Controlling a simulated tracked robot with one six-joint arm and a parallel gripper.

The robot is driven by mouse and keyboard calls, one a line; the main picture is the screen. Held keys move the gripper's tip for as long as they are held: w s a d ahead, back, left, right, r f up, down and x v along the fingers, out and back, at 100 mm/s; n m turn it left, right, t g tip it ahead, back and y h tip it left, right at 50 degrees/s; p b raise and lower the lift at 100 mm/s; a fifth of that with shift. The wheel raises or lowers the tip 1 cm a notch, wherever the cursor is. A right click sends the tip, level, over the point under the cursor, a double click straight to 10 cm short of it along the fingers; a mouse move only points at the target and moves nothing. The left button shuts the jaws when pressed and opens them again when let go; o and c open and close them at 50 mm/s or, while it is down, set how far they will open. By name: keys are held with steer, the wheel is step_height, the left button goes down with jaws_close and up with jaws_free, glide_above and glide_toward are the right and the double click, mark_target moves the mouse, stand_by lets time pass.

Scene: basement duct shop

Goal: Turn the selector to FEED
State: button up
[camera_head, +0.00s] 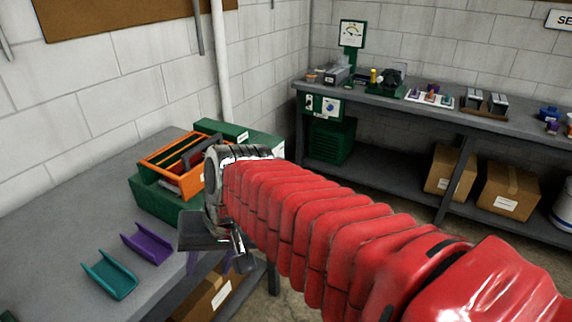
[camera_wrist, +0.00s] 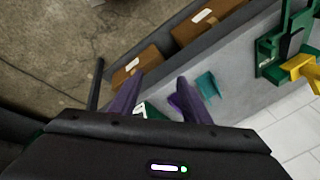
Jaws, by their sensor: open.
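A small control panel (camera_head: 323,106) hangs under the front edge of the far bench. My gripper (camera_head: 208,264) is at the near left bench's front edge, far from the panel and pointing down. In the wrist view my gripper's (camera_wrist: 158,92) two purple fingers stand apart with nothing held between them. The panel is not in the wrist view.
The near bench (camera_head: 75,225) holds a teal channel (camera_head: 110,275), a purple channel (camera_head: 147,243) and an orange tray (camera_head: 160,158) on a green case. The far bench (camera_head: 400,103) carries a gauge stand (camera_head: 352,36) and small parts. Cardboard boxes (camera_head: 507,190) stand below it.

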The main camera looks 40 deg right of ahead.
steer(key=w+d+f+m+t+y, duration=0.3)
steer(key=w+d+m+y, duration=0.4)
steer(key=w+d+m, duration=0.9)
steer(key=d+f+m+t+h, duration=0.1)
steer(key=d+f+m+t, duration=0.2)
steer(key=d, duration=0.8)
steer(key=d+f+m+t+h, duration=0.1)
steer(key=d+f+m+t, duration=0.2)
steer(key=d, duration=0.7)
steer(key=w+d+f+m+t, duration=0.1)
steer(key=d+f+m+t, duration=0.2)
steer(key=d, duration=0.8)
steer(key=shift+d+f+m+t+h, duration=0.15)
steer(key=shift+d+m+t+h, duration=0.35)
steer(key=shift+m, duration=0.7)
steer(key=shift+w+a, duration=0.15)
steer(key=shift+a, duration=0.05)
steer(key=x, duration=1.3)
steer(key=shift+w+a, duration=0.15)
steer(key=shift+w, duration=0.2)
